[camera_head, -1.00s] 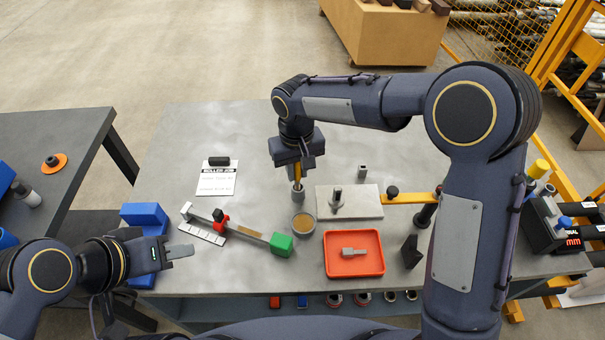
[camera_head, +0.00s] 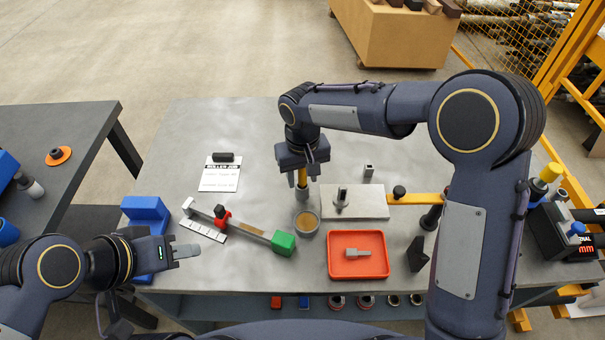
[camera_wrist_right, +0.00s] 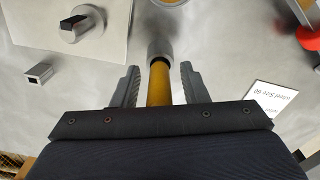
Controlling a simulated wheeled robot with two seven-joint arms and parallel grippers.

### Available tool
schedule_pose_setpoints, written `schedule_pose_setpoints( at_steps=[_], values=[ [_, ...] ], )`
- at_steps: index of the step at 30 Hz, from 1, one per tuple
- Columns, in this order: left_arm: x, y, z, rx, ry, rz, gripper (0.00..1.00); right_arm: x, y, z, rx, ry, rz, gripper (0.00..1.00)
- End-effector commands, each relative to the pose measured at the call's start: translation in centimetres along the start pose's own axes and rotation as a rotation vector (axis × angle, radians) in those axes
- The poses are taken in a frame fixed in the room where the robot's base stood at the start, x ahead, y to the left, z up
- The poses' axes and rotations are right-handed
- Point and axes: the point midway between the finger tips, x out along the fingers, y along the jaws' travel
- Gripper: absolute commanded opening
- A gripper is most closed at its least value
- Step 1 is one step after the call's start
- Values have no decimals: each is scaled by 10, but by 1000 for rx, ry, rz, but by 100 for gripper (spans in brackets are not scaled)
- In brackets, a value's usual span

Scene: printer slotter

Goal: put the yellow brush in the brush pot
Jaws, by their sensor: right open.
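The yellow brush (camera_head: 302,178) stands about upright, its lower end in or at a narrow grey cylinder (camera_head: 302,194). In the right wrist view the yellow handle (camera_wrist_right: 159,83) runs into the grey cylinder (camera_wrist_right: 160,49); I cannot tell whether that is the brush pot or part of the brush. A round grey cup (camera_head: 306,222) with tan contents stands just in front of it. My right gripper (camera_head: 302,182) is open, its fingers (camera_wrist_right: 158,88) on either side of the handle with gaps. My left gripper (camera_head: 190,251) is empty at the table's front left; its jaw opening is unclear.
An orange tray (camera_head: 333,271) holds a grey part. A pale plate (camera_head: 368,205) bears a grey post. A long bar with a green block (camera_head: 283,243) lies left of the cup. A white sheet (camera_head: 219,180) and blue block (camera_head: 146,209) are farther left.

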Motion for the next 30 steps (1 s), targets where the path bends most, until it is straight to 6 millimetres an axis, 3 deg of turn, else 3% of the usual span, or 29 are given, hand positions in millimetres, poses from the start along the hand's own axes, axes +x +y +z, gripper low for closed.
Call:
schedule_pose_setpoints(
  at_steps=[5, 18, 24, 30],
  values=[
    [-1, 0, 0, 0, 0, 0, 36, -18, 0, -1, 1, 5, -1, 40],
    [0, 0, 0, 0, 0, 0, 36, -106, 0, -1, 1, 5, -1, 40],
    [0, 0, 0, 0, 0, 0, 36, -122, 0, 0, 0, 1, 0, 40],
    [0, 0, 0, 0, 0, 0, 36, -124, 0, 0, 0, 1, -1, 40]
  ],
)
